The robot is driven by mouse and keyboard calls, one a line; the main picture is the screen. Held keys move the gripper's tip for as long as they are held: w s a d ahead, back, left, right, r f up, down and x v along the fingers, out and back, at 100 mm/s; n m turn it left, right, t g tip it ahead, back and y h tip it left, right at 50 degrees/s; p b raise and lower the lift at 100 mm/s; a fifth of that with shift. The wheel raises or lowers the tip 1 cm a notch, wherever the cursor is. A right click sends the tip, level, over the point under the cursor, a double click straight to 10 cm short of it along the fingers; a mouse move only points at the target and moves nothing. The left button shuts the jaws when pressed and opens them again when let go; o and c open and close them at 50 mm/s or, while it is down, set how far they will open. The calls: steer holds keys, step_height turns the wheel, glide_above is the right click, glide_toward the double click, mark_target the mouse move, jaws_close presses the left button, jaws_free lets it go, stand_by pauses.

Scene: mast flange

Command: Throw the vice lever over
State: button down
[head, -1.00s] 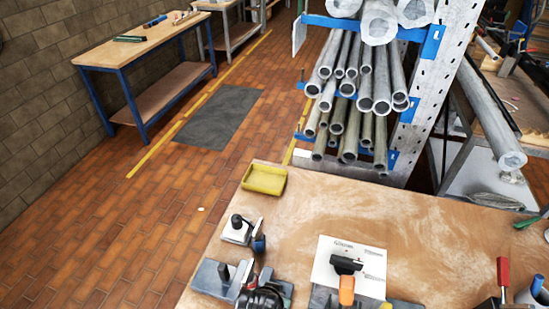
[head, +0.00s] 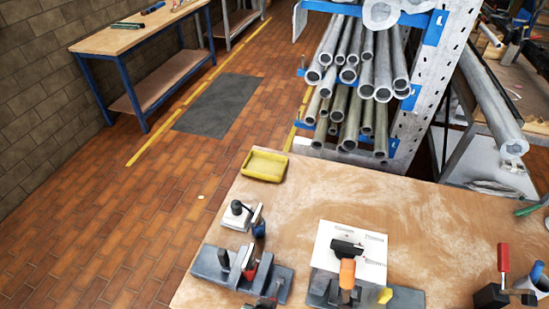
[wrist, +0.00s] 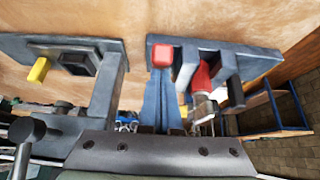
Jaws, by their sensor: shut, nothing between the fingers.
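A grey vice (head: 212,265) is on the left of the bench, with upright jaws and a small red part between them. In the wrist view its grey base and jaws (wrist: 222,66) show at the upper right, with a red cylindrical part (wrist: 200,80) beside them. My gripper (wrist: 161,75) is shut and empty, its blue fingers close by the vice. A red block shows at the fingertips; I cannot tell whether they touch it. In the head view only a dark part of my gripper shows at the bottom edge, in front of the vice.
A second grey fixture (head: 405,298) with a yellow block stands right of the vice. An orange-handled black tool (head: 347,270) overlaps a white sheet (head: 372,250). A yellow tray (head: 265,165) is at the far corner, and a red-handled device (head: 503,258) at right.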

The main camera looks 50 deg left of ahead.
steer(key=shift+s+d+f, duration=0.1)
steer(key=shift+s+f, duration=0.15)
steer(key=r+p, duration=0.1)
steer(key=w+r+p, duration=0.1)
steer(key=r, duration=0.1)
steer(key=w+a+r+p, duration=0.1)
steer(key=p, duration=0.1)
steer(key=shift+r, duration=0.25)
steer(key=shift+s+d+b, duration=0.1)
steer(key=shift+s+b, duration=0.25)
steer(key=shift+b, duration=0.15)
steer(key=s+d+f+b+v, duration=0.1)
steer(key=v, duration=0.7)
steer(key=shift+s+r+b, duration=0.35)
